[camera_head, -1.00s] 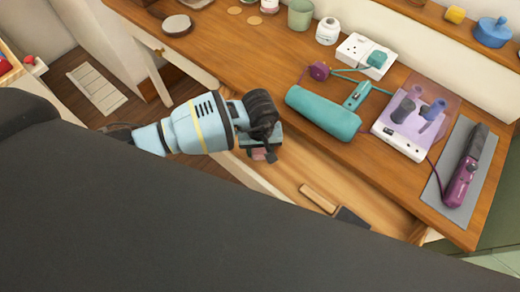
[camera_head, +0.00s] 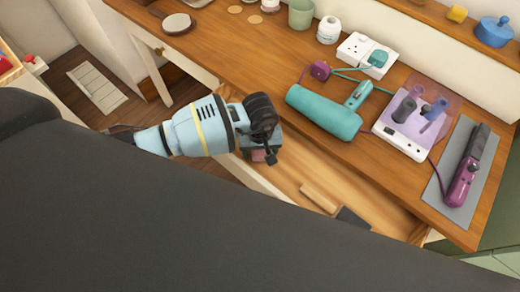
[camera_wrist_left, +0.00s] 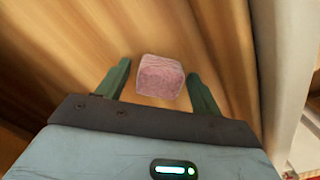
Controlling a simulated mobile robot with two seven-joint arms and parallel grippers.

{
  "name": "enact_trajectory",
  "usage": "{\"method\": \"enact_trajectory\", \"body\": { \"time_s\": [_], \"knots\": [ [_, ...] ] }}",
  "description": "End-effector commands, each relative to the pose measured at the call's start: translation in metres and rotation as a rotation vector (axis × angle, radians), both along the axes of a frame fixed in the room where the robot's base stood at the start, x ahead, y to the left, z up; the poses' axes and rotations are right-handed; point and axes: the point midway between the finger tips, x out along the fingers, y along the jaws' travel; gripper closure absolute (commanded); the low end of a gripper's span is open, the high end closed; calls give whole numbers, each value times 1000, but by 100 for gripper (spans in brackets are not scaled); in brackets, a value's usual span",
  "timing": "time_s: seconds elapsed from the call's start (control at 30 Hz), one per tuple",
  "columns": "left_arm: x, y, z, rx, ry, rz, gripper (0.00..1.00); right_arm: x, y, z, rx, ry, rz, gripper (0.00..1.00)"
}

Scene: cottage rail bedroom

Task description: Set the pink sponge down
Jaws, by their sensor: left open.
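The pink sponge (camera_wrist_left: 160,77) is a small block on the wooden floor of the open drawer (camera_head: 290,172). In the left wrist view it lies between the fingertips of my left gripper (camera_wrist_left: 159,72), with a visible gap on each side. That gripper is open and points down into the drawer. In the head view, a small part of the sponge (camera_head: 258,155) shows below the gripper; the rest is hidden by it. My right gripper is not in view.
A wooden block (camera_head: 319,198) and a dark flat item (camera_head: 352,217) lie farther right in the drawer. The desktop above holds a teal hair dryer (camera_head: 325,112), a lilac stand (camera_head: 402,138), a white socket block (camera_head: 366,54) and a purple styling iron (camera_head: 467,170) on a grey mat (camera_head: 457,208).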

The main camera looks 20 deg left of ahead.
Motion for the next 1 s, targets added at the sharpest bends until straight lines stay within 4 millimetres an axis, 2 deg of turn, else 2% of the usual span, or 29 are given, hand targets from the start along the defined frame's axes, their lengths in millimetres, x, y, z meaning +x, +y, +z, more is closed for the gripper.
{"method": "enact_trajectory", "body": {
  "time_s": [0.17, 0.4, 0.6, 0.8, 1.0],
  "knots": [
    [2, 0, 20, -1, -5, -1, 34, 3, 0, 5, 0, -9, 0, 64],
    [2, 0, 69, -1, -7, -2, 34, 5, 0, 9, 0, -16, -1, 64],
    [1, 0, 103, -1, -4, -1, 34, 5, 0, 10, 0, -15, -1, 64],
    [0, 0, 120, 0, -1, 0, 34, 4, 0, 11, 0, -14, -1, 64],
    [0, 0, 123, 0, 0, 0, 34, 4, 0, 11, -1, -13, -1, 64]
  ]
}}
